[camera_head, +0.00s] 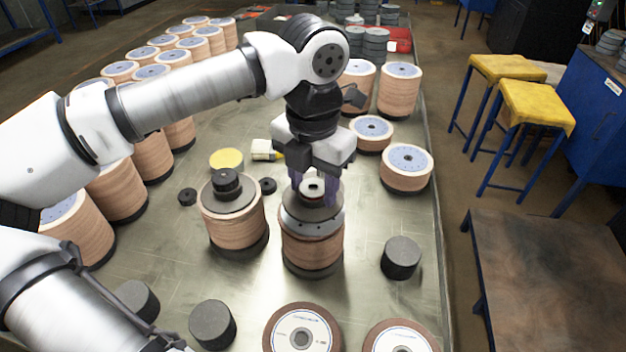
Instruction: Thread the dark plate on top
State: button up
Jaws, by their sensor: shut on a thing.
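The dark plate (312,222) is a grey disc with small holes near its rim. It is level at the top of a brown stack of flap discs (312,252) in the middle of the table. A pale ring-like top with a dark centre (312,187) shows above the plate's middle. My gripper (318,190) points down over this stack, its fingers on either side of that centre, shut on the dark plate. The fingertips are partly hidden, and I cannot tell whether the plate rests fully on the stack.
A similar stack (235,228) with a dark plate and black nuts on top stands close left. Loose black rings (187,197), a yellow disc (227,159) and a dark cylinder (401,258) lie nearby. More disc stacks (406,168) stand around. The table (400,310) has bare patches front right.

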jog(key=shift+f+b, duration=1.15)
jog(key=shift+f, duration=0.15)
jog(key=o, duration=1.4)
jog(key=shift+c, duration=0.2)
jog(key=shift+r, duration=0.1)
notch_tip(320, 180, up, 14)
jog(key=b, duration=0.1)
